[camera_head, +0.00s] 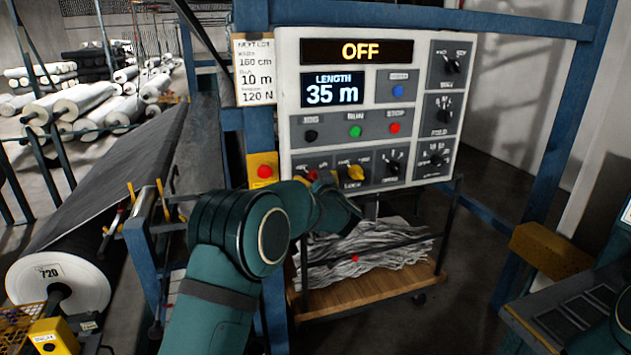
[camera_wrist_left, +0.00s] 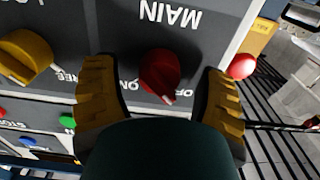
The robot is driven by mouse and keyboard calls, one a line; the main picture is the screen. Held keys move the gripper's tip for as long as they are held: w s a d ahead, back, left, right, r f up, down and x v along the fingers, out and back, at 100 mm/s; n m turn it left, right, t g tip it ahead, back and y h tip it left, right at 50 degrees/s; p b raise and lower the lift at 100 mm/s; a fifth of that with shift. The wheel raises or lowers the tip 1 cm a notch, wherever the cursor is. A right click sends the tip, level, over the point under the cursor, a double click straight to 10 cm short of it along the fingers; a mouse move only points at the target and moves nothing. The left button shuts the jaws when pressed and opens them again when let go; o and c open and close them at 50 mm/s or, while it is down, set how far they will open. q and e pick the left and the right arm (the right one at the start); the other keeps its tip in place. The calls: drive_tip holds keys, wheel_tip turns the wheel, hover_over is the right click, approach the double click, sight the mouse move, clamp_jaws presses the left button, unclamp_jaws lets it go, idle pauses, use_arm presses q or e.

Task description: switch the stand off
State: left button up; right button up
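The stand's control panel (camera_head: 375,110) fills the middle of the head view. Its top display (camera_head: 357,51) reads OFF and its length display (camera_head: 332,89) reads 35 m. The red MAIN knob (camera_wrist_left: 160,74) sits at the panel's lower left, seen upside down in the left wrist view. Its white pointer mark is toward the OFF label. My left gripper (camera_wrist_left: 162,88) is open, with one yellow-padded finger on each side of the knob and gaps between. In the head view my left arm largely hides it. My right gripper is not in view.
A yellow knob (camera_wrist_left: 25,58) is beside the MAIN knob. A red button on a yellow box (camera_head: 264,171) is at the panel's left. Blue frame posts surround the panel. A wooden-decked cart (camera_head: 375,290) with grey strips stands below. A large roll (camera_head: 58,283) is at left.

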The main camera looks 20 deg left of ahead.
use_arm(q)
drive_tip(key=shift+s+d, duration=0.35)
drive_tip(key=shift+s, duration=0.05)
drive_tip(key=v, duration=1.1)
drive_tip(key=shift+f, duration=0.1)
